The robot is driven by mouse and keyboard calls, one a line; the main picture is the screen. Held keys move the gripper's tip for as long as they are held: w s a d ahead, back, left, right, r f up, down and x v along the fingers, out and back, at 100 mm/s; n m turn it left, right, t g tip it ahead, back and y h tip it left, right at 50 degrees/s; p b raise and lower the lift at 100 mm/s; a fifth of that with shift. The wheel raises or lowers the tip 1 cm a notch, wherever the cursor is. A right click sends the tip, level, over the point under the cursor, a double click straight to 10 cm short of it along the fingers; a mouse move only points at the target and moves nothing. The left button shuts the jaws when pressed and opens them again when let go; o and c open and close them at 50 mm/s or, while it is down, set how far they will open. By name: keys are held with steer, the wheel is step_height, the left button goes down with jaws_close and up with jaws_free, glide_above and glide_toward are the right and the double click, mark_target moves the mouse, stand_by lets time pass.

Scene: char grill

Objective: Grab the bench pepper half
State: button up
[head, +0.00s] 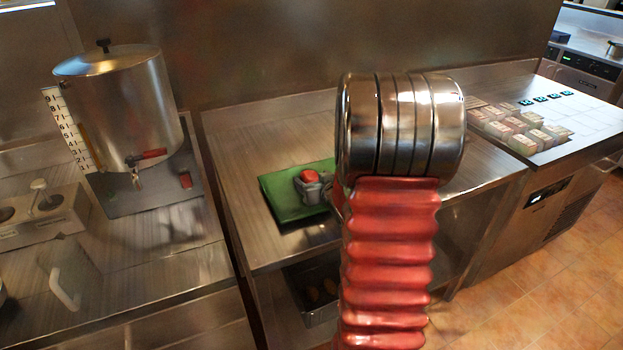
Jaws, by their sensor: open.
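A red pepper half (309,176) shows over the green tray (283,207) on the steel bench, left of my arm. My gripper (312,187) is small in the head view, with its grey fingers right at the pepper half. The jaws are open, and part of the pepper half is hidden by them. I cannot tell whether the fingers touch it. My thick red and steel arm hides the right part of the tray and the wrist.
A tall steel pot with a tap (125,110) stands on the left counter. A shelf below the bench holds a dark pan (315,313) with brownish items. Several wrapped packs (520,143) sit on the right counter. The bench left of the tray is clear.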

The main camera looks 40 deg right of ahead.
mark_target(313, 180)
steer(key=shift+f, duration=0.1)
steer(key=shift+c, duration=0.6)
steer(key=shift+s, duration=0.1)
steer(key=c, duration=1)
step_height(313, 180, up, 10)
steer(key=shift+r, duration=0.1)
stand_by(0.6)
